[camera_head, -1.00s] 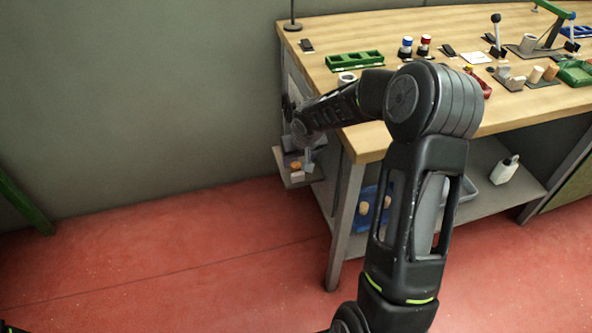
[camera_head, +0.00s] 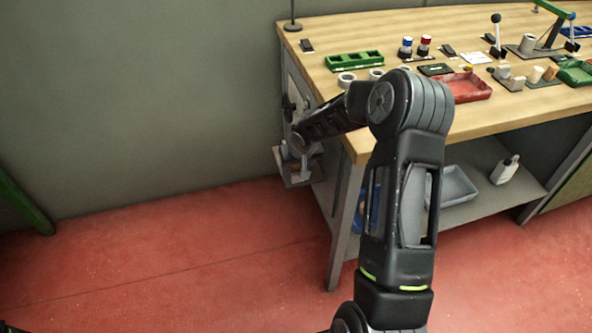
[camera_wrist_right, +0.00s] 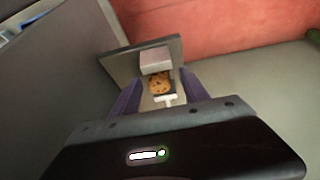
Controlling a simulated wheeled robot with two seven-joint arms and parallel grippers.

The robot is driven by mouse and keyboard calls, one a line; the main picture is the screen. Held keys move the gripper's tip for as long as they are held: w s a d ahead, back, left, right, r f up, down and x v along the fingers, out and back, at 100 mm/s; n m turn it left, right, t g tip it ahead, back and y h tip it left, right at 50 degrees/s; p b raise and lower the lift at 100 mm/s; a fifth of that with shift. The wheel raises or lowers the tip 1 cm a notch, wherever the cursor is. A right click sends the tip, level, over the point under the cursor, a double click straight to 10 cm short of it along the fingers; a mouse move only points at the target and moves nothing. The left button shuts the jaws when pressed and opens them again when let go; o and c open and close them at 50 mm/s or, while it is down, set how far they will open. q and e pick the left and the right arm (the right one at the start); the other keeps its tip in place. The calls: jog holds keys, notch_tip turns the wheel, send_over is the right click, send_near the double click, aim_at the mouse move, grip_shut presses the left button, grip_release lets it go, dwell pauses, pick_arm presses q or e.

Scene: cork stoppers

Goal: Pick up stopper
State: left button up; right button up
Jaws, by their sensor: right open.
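The cork stopper (camera_wrist_right: 160,83), brown and speckled, shows end-on in the right wrist view, on the small side shelf. My right gripper (camera_wrist_right: 160,92) is open, with its fingers left and right of the stopper; I cannot tell whether they touch it. In the head view my right gripper (camera_head: 302,166) reaches down over the side shelf (camera_head: 297,183) at the bench's left end, and the stopper is hidden there. My left gripper is out of view.
A pale grey block (camera_wrist_right: 155,61) stands just beyond the stopper. The bench (camera_head: 340,38) carries a green tray (camera_head: 354,61), a red tray (camera_head: 466,88) and several small items. A grey bin (camera_head: 455,186) and a white bottle (camera_head: 504,170) are on the lower shelf.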

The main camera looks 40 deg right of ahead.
dwell(0.4)
grip_shut()
dwell(0.4)
